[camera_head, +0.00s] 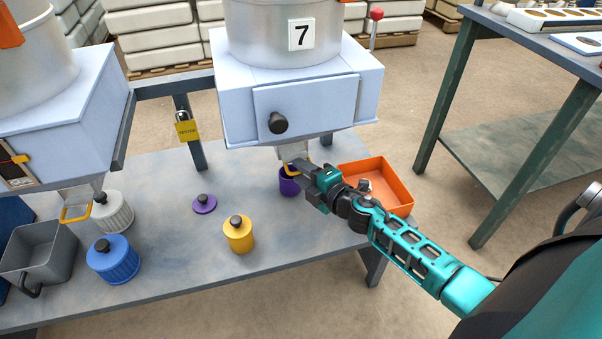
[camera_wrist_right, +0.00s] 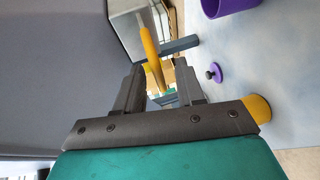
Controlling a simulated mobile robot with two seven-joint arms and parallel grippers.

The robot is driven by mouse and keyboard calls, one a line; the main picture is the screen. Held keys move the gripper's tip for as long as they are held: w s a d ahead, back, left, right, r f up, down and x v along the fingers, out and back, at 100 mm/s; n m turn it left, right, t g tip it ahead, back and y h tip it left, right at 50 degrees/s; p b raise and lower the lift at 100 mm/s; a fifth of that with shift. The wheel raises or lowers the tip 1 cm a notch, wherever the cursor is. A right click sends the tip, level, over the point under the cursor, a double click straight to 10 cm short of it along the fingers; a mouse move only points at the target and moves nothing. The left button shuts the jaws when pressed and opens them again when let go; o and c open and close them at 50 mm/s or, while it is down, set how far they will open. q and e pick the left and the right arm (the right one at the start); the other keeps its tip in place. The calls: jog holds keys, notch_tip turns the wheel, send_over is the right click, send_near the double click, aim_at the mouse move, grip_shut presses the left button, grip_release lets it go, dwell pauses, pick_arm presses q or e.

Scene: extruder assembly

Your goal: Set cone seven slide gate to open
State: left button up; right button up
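The cone labelled 7 (camera_head: 302,34) stands over a pale blue-grey box with a door. Below it hangs the clear outlet of its slide gate, with a yellow handle (camera_head: 289,170) at its lower end. My right gripper (camera_head: 297,165) is at this handle. In the right wrist view the handle (camera_wrist_right: 151,52) lies between and just beyond the fingertips (camera_wrist_right: 160,72). The fingers are apart, with a gap at the handle; contact cannot be told. How far the gate is drawn out is hidden. My left gripper is not in view.
A purple container (camera_head: 288,187) stands below the outlet, and an orange tray (camera_head: 388,173) is close behind my right gripper. A purple lid (camera_head: 204,204), yellow container (camera_head: 238,234), blue container (camera_head: 113,260) and grey bin (camera_head: 38,252) are to the left.

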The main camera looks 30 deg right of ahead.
jog(key=shift+w+a, duration=0.1)
jog(key=shift+w, duration=0.35)
grip_shut()
dwell(0.4)
